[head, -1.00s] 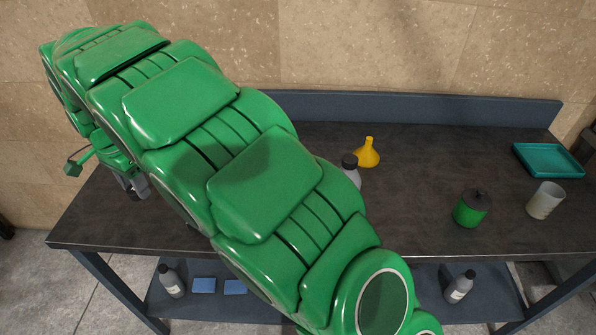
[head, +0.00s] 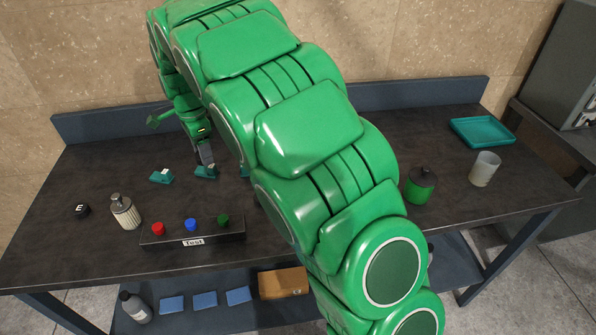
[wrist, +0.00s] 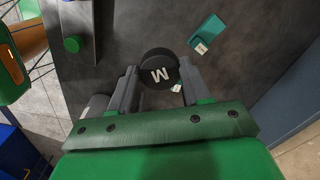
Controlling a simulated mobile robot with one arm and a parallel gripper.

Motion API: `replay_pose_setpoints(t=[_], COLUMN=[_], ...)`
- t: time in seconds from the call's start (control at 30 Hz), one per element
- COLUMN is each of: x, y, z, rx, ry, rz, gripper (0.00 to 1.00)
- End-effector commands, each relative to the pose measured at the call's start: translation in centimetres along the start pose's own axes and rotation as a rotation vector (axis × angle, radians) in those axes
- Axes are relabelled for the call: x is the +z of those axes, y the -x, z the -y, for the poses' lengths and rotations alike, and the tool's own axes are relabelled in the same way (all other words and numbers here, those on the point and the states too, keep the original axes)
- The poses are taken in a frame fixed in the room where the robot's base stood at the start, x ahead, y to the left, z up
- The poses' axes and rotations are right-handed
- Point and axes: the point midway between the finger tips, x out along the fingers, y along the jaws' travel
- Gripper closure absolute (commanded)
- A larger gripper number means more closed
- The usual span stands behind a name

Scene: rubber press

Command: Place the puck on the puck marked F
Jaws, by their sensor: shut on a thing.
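A black round puck marked M (wrist: 158,68) sits between my fingertips in the wrist view. My gripper (wrist: 159,82) is shut on it, one finger on each side. In the head view my gripper (head: 206,158) is over the back left of the dark table, close to a teal piece; the held puck cannot be made out there. A black puck marked E (head: 82,210) lies at the table's left. No puck marked F can be made out in any view.
Two teal pieces (head: 162,176) (head: 207,172) lie near my gripper. A test panel (head: 192,232) with red, blue and green buttons and a ribbed bottle (head: 125,212) stand in front. A green jar (head: 420,186), pale cup (head: 485,169) and teal tray (head: 480,132) are right.

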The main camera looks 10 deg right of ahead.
Motion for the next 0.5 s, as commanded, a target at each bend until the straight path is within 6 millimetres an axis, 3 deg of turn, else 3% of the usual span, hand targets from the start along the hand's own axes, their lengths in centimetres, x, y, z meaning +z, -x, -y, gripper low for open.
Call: replay_pose_setpoints(t=[0.1, 0.5], x=[-3.9, -15.5], y=[0.0, -0.1], z=[-0.6, -4.2], rx=[-0.001, 0.002], ry=[-0.088, -0.37], rz=[0.0, -0.001], gripper=[0.82, 0.82])
